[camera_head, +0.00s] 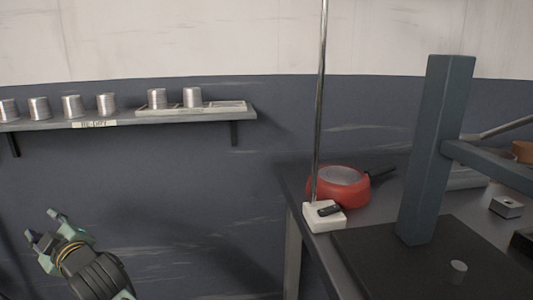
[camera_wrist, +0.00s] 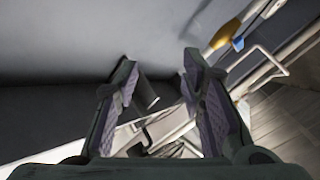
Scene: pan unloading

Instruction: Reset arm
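My gripper (camera_head: 50,229) is at the lower left of the head view, in front of the dark lower wall and below the shelf. In the wrist view my gripper (camera_wrist: 158,80) shows its two fingers spread well apart, with nothing held between them. A dark cylinder-like shape (camera_wrist: 146,92) shows beyond the gap between the fingers; I cannot tell what it is. The red pan (camera_head: 338,187) sits on the table at the right, far from my gripper.
A wall shelf (camera_head: 190,120) holds several metal cans (camera_head: 71,105), two on a pale tray (camera_head: 224,107). The dark table (camera_head: 300,180) carries a white stand base (camera_head: 323,216) with a tall rod and a blue-grey post (camera_head: 433,150). Bare wall surrounds my gripper.

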